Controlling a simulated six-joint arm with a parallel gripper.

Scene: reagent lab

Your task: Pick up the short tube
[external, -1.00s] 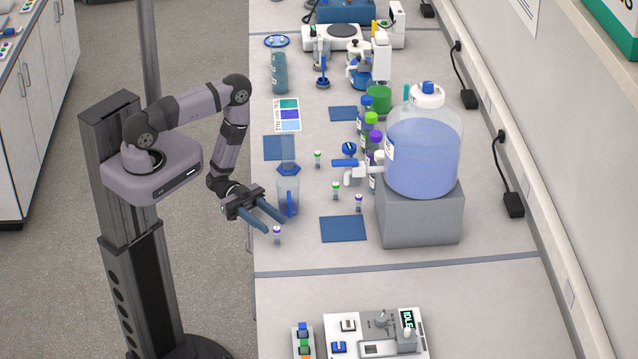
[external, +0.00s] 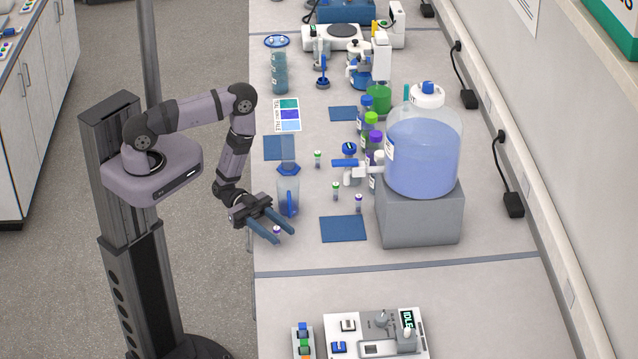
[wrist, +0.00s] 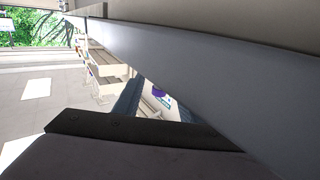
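Other short tubes stand farther back: one with a purple cap (external: 358,203) and two with green caps (external: 336,190) (external: 318,158).
A clear blue-tinted cylinder (external: 288,197) stands close behind my gripper. A blue mat (external: 343,229) lies to the right. A large carboy (external: 423,155) sits on a grey block (external: 420,220). The bench in front of the mat is mostly clear, up to a white device (external: 375,330).

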